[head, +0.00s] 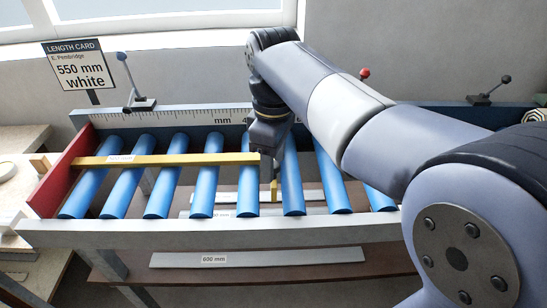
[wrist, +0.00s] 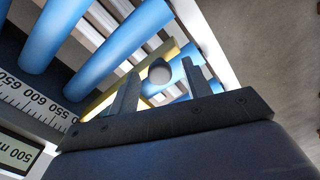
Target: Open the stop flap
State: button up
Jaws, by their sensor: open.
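A yellow bar (head: 190,159) with a small label lies across the blue rollers, reaching from near the red end plate (head: 62,175) to my gripper. A small upright yellow piece (head: 274,190) shows just below my gripper; I take it to be part of the stop flap, but most of it is hidden. My gripper (head: 268,178) points down over the rollers. Contact between fingers and knob cannot be told. Yellow surface (wrist: 101,104) shows behind the fingers.
A ruler rail (head: 190,118) runs along the back of the roller table. Levers with a blue knob (head: 121,57), a red knob (head: 365,74) and a black knob (head: 506,79) stand behind it. A length card (head: 73,65) reads 550 mm white. Pale strips (head: 258,258) lie on the shelf below.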

grip_shut()
dwell(0.5)
